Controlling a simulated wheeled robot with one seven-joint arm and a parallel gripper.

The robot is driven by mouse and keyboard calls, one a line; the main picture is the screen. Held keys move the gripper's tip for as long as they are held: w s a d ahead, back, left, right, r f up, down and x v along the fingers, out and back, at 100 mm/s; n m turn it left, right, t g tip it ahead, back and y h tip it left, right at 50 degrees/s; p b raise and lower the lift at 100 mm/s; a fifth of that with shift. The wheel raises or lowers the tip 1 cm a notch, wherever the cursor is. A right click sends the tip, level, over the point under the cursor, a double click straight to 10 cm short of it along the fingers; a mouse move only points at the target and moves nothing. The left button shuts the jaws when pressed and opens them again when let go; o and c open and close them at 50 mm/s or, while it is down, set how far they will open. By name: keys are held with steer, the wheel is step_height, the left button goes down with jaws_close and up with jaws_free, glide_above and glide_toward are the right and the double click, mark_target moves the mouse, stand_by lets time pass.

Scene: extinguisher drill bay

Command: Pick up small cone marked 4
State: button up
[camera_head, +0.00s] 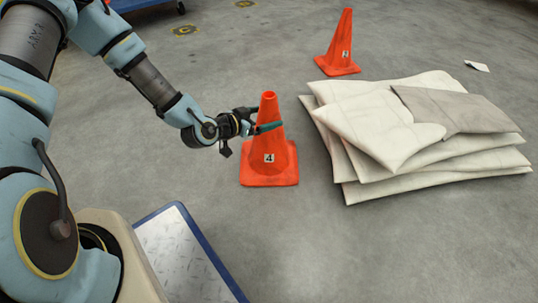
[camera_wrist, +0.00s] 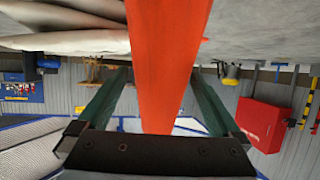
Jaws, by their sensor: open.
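The small orange cone marked 4 (camera_head: 267,140) stands upright on the grey floor in the middle of the head view, its number label facing me. My gripper (camera_head: 262,127) is at its upper half, with a green finger showing across the cone's side. In the wrist view the orange cone (camera_wrist: 166,60) runs between the two green fingers of my gripper (camera_wrist: 160,85). A gap shows on both sides of the cone there, so the fingers are open around it. The cone's far side is hidden.
A stack of pale folded sheets (camera_head: 400,180) lies just right of the cone. Another orange cone (camera_head: 342,52) stands behind, its label small. A blue-edged metal plate (camera_head: 185,255) is at the lower left. A white scrap (camera_head: 477,66) lies at the upper right. Floor in front is clear.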

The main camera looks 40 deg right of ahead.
steer(key=b+x, duration=0.3)
steer(key=x, duration=0.1)
steer(key=shift+w+d+f, duration=0.15)
steer(key=shift+d+f, duration=0.1)
steer(key=shift+f, duration=0.05)
steer(key=shift+d, duration=0.45)
jaws_close()
